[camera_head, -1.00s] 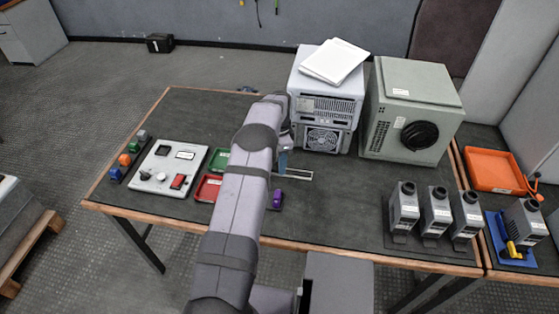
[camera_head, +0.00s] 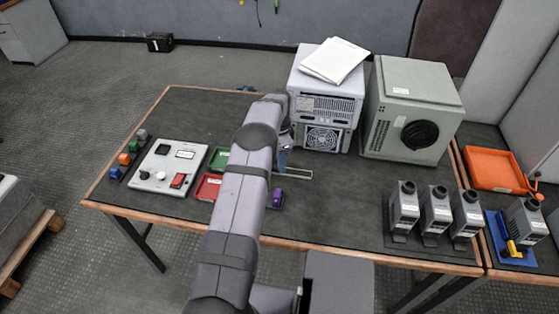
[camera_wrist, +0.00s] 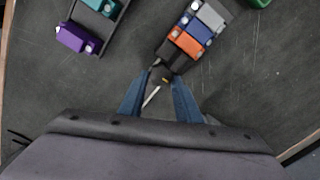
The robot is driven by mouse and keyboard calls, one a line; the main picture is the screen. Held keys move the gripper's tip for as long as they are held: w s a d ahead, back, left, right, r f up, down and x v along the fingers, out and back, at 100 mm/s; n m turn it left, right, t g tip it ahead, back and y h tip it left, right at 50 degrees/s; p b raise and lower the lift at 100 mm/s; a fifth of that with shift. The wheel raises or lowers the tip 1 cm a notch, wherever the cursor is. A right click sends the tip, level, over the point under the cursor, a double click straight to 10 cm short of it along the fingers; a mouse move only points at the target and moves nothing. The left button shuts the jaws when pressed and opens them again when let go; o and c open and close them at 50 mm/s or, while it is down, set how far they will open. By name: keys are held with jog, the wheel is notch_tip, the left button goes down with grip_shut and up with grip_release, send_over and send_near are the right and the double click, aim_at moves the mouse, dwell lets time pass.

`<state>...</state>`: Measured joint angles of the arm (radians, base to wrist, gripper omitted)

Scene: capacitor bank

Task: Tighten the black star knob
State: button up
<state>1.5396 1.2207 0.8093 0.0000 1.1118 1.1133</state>
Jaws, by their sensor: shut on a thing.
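My gripper (camera_wrist: 165,77) has two blue fingers and is shut on a small dark piece (camera_wrist: 164,74) at the end of a dark rail in the wrist view. This piece looks like the black star knob, but its star outline cannot be made out between the fingertips. The rail carries orange (camera_wrist: 186,43), blue (camera_wrist: 194,29) and grey (camera_wrist: 210,14) blocks just beyond the fingers. In the head view my gripper (camera_head: 283,163) is low over the table, partly hidden behind my arm.
A purple block (camera_wrist: 76,38) and a teal block (camera_wrist: 100,6) sit on another rail at upper left in the wrist view. A red tray (camera_head: 208,187) and a white panel (camera_head: 163,167) lie left of my arm. A grey cabinet (camera_head: 319,108) stands close behind my gripper.

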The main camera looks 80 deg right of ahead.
jog(key=shift+m, duration=1.4)
jog(key=shift+a+m, duration=0.15)
jog(key=shift+m, duration=1.25)
jog(key=shift+m, duration=1.4)
